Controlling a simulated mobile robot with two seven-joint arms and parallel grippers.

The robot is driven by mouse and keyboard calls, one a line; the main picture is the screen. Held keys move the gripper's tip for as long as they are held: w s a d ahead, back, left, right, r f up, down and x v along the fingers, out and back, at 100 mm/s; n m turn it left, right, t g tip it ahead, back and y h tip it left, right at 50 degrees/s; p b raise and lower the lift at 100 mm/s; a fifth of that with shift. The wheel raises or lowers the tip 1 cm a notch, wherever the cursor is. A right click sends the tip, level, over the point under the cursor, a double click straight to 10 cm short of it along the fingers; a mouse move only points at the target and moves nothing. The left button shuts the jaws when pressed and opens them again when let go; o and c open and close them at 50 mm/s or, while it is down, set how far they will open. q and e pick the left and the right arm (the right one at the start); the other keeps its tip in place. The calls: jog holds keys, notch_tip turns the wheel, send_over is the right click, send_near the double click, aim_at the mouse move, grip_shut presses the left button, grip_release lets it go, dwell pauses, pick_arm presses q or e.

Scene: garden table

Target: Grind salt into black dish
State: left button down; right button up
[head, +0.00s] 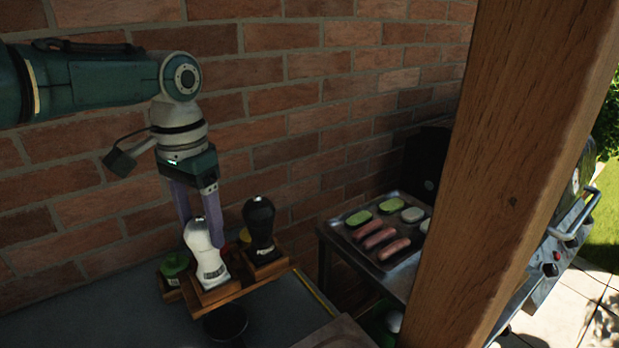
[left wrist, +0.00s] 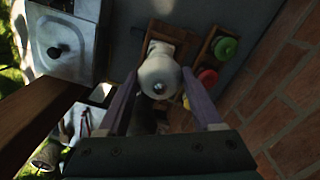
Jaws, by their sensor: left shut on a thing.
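The white grinder (head: 205,255) stands upright in the wooden rack (head: 218,297), with a dark label on its lower part. My left gripper (head: 198,222) comes down from above and is shut on it. In the left wrist view the white grinder (left wrist: 158,74) shows between the two purple fingers of my left gripper (left wrist: 160,92). A black grinder (head: 260,224) stands to its right in the rack. My right gripper is not in view.
A green-topped jar (head: 174,264) stands at the rack's left; red and yellow items are partly hidden behind the white grinder. A brick wall (head: 300,110) rises close behind. A metal tray (head: 395,262) with sausages and vegetables and a wooden post (head: 515,150) are at right.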

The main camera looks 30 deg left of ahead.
pick_arm(q)
jog(key=shift+r+n, duration=0.15)
jog(key=shift+n, duration=0.75)
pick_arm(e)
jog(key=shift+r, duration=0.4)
